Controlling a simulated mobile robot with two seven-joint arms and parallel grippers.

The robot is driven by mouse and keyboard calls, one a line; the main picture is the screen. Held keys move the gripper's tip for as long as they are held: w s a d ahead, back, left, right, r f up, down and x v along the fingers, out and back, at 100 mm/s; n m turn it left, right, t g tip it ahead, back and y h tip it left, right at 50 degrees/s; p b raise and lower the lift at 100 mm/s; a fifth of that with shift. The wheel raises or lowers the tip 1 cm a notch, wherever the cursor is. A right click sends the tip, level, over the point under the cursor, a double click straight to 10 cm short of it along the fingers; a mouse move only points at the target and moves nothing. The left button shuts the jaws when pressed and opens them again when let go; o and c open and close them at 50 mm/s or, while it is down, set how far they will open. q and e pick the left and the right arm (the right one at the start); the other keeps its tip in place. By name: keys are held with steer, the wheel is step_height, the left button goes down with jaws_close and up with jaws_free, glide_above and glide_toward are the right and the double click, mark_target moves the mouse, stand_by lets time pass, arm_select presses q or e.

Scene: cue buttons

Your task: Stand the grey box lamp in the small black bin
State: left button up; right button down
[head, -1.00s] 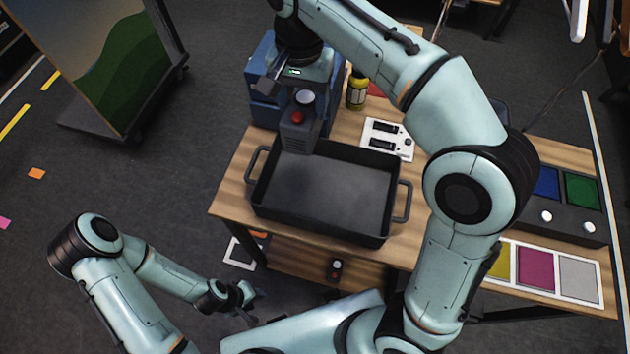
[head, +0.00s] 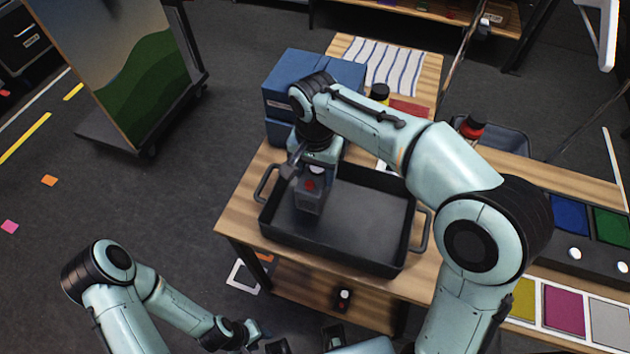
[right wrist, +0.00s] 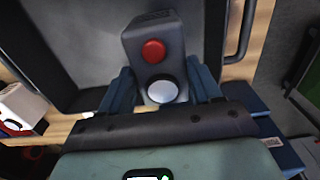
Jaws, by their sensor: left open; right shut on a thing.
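The grey box lamp (head: 309,200), with a red button and a white dome, is held in my right gripper (head: 313,170). In the right wrist view the lamp (right wrist: 158,35) sits between the two blue fingers (right wrist: 160,88). It is over the left part of a wide black tray (head: 370,235) with two handles; I cannot tell whether it touches the tray floor. A smaller dark bin (head: 512,143) stands at the back right, partly hidden behind my right arm and a red-capped bottle. My left gripper (head: 262,332) is open and empty, low before the table.
A blue box (head: 310,75) stands behind the tray. A yellow bottle with a black cap (head: 380,95) and the red-capped bottle (head: 470,128) stand near my right arm. Coloured panels (head: 565,308) lie at the right. A small dark object (head: 343,300) is on the lower shelf.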

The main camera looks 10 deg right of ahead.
mark_target(315, 176)
arm_select(q)
steer(key=shift+s+f, duration=0.2)
steer(key=shift+f, duration=0.15)
arm_select(e)
steer(key=shift+f, duration=2)
arm_select(q)
steer(key=shift+f+b, duration=0.1)
steer(key=shift+b, duration=0.2)
arm_select(e)
steer(key=shift+f, duration=0.15)
steer(key=shift+c, duration=1)
jaws_free()
steer(key=shift+r, duration=0.25)
arm_select(q)
steer(key=w+r+p, duration=0.1)
steer(key=r+p, duration=0.1)
steer(key=r, duration=0.1)
steer(key=shift+w, duration=0.35)
arm_select(e)
step_height(315, 176, up, 12)
steer(key=shift+f, duration=0.1)
